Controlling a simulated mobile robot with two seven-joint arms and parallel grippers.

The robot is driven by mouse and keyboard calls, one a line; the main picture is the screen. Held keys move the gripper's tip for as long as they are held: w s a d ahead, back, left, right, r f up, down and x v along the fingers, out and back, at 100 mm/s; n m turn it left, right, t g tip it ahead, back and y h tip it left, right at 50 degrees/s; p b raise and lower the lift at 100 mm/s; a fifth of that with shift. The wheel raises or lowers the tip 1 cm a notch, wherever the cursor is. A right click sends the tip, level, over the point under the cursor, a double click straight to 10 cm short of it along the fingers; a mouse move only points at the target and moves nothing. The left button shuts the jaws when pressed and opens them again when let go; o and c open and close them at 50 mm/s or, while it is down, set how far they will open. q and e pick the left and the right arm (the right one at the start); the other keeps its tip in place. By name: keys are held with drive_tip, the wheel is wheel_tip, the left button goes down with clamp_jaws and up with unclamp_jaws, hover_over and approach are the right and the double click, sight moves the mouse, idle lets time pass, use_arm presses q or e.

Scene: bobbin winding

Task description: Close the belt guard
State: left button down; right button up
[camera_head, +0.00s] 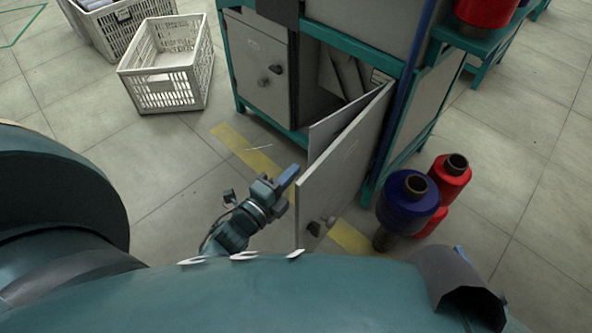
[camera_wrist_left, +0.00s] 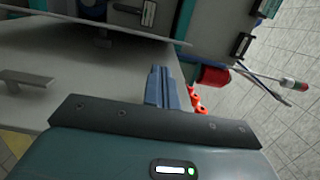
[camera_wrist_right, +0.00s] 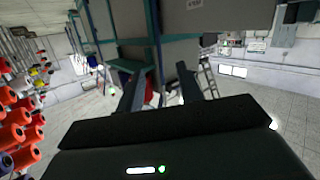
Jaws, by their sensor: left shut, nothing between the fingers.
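The belt guard is a light grey hinged door (camera_head: 345,155) on a teal-framed cabinet, standing wide open in the head view.
A closed cabinet door (camera_head: 258,65) is left of the dark opening. A blue spool (camera_head: 408,205) and red spools (camera_head: 452,172) stand on the floor right of the guard. White crates (camera_head: 170,75) are at the back left. Floor between crates and left gripper is clear.

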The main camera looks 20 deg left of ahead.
sight(311, 152)
use_arm(q)
drive_tip(key=b+x, duration=0.1)
drive_tip(key=x, duration=0.6)
drive_tip(key=shift+w, duration=0.2)
drive_tip(key=shift+w+d+b, duration=0.15)
drive_tip(key=shift+w+b, duration=0.15)
drive_tip(key=shift+w, duration=0.2)
use_arm(e)
drive_tip(key=shift+w+a+r+n+t+y, duration=0.15)
drive_tip(key=shift+a+n+t+y, duration=0.15)
drive_tip(key=shift+t+y, duration=0.15)
